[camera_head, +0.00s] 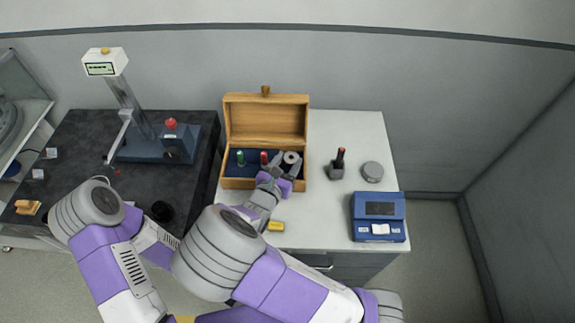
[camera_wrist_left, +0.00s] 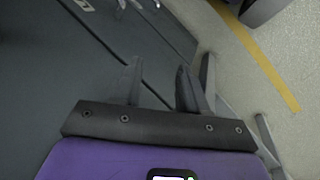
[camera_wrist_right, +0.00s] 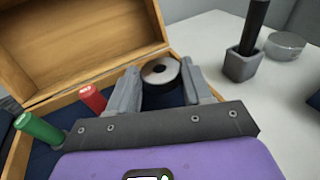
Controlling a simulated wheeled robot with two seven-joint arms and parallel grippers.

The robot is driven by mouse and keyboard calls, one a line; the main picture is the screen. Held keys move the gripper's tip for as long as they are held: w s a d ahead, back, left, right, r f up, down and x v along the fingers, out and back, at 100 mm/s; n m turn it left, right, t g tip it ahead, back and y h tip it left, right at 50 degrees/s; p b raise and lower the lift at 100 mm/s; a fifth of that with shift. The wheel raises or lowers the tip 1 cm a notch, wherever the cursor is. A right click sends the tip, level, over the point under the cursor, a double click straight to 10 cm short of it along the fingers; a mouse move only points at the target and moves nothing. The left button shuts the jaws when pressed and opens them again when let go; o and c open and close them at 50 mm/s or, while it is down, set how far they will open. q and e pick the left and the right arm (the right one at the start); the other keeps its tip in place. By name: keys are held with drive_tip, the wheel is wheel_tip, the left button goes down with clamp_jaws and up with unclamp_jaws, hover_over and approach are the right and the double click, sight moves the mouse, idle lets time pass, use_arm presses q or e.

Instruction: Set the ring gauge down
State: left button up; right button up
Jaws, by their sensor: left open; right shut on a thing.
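The ring gauge (camera_head: 291,157) is a pale disc with a dark rim and a centre hole. It is at the right end of the open wooden box (camera_head: 240,184). My right gripper (camera_head: 282,168) is shut on it; in the right wrist view the ring gauge (camera_wrist_right: 160,71) shows between the two fingers. I cannot tell whether its underside touches the box floor. My left gripper (camera_wrist_left: 160,85) is open and empty in the left wrist view, above a dark surface.
In the box stand a green-handled piece (camera_head: 240,158) and a red-handled piece (camera_head: 264,158). To its right are a grey block with a dark handle (camera_head: 336,171), a round grey disc (camera_head: 372,172) and a blue device (camera_head: 378,215). A yellow piece (camera_head: 275,226) lies in front.

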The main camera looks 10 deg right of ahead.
drive_tip(key=shift+f, duration=0.25)
